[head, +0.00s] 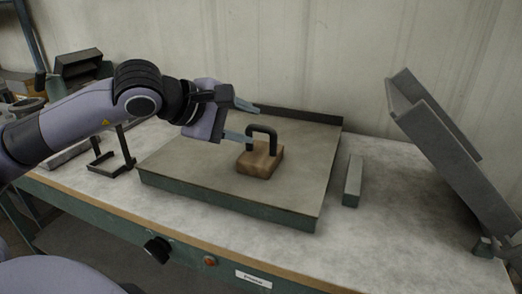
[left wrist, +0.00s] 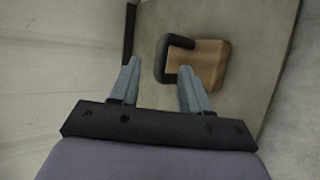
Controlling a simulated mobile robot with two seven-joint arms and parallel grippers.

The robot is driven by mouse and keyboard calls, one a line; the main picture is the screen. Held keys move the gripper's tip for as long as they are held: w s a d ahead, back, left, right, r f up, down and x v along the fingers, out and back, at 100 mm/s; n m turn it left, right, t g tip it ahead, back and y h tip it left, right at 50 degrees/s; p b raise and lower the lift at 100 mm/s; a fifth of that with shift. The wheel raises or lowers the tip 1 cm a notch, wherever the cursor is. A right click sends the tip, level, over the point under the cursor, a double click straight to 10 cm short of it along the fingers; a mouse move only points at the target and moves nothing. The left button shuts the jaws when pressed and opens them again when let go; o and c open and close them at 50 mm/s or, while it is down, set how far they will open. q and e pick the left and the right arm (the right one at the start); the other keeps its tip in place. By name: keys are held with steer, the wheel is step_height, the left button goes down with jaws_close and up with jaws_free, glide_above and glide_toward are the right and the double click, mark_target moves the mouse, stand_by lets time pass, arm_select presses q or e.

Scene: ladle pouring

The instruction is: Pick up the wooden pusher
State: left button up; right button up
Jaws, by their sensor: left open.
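The wooden pusher (head: 259,161) is a brown wooden block with a black arched handle on top. It sits on the flat grey-beige tray (head: 200,165) on the workbench. My left gripper (head: 246,121) is open and empty, just to the left of and above the handle. In the left wrist view the pusher (left wrist: 208,66) lies beyond the fingertips, to the right. The right fingertip of the left gripper (left wrist: 158,68) overlaps the lower part of the handle there; I cannot tell whether they touch. My right gripper is not in view.
A grey bar (head: 352,181) lies right of the tray. A slanted metal chute (head: 445,140) stands at the right. A dark bracket (head: 112,158) stands left of the tray, and a dark bin (head: 79,65) is at back left. The tray has a raised dark back edge.

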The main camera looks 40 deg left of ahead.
mark_target(256, 128)
arm_select(q)
steer(key=shift+x, duration=1.5)
steer(key=shift+d, duration=0.1)
jaws_close()
steer(key=shift+r+p, duration=0.1)
steer(key=shift+p, duration=0.2)
step_height(256, 128, up, 20)
steer(key=p, duration=0.5)
